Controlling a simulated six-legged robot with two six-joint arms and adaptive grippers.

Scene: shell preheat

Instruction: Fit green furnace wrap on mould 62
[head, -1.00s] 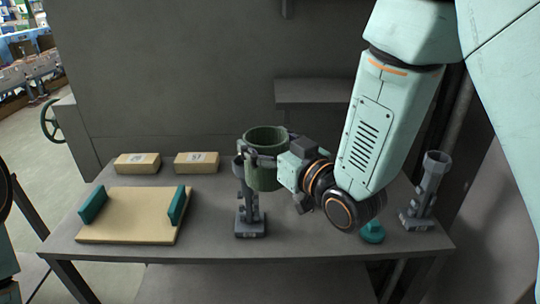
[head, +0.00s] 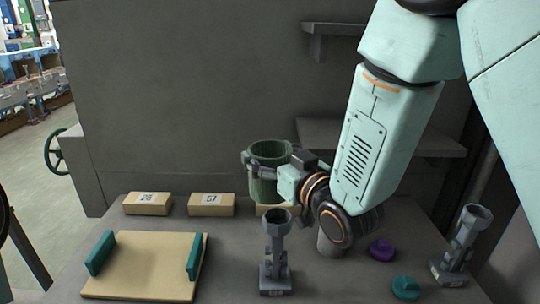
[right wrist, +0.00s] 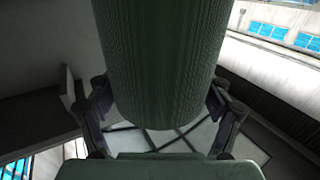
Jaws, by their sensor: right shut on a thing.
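The green furnace wrap (head: 268,180) is an open-topped sleeve. My right gripper (head: 268,160) is shut on it, its fingers around the sides, and holds it upright at the back of the table. In the right wrist view the wrap (right wrist: 160,60) fills the middle between the two fingers. A grey mould (head: 277,250) with a flared top stands bare at the front centre, nearer than the wrap. Another grey mould (head: 460,245) stands at the right. Their small labels are too small to read. A grey cylinder (head: 331,243) shows partly behind my right wrist. My left gripper is not in view.
The table (head: 225,270) carries a cream board (head: 150,265) with two teal handles at left. Cream blocks (head: 147,204) (head: 211,204) stand behind it, one marked 57; another is partly hidden below the wrap. Purple (head: 381,250) and teal (head: 405,288) knobs lie at right.

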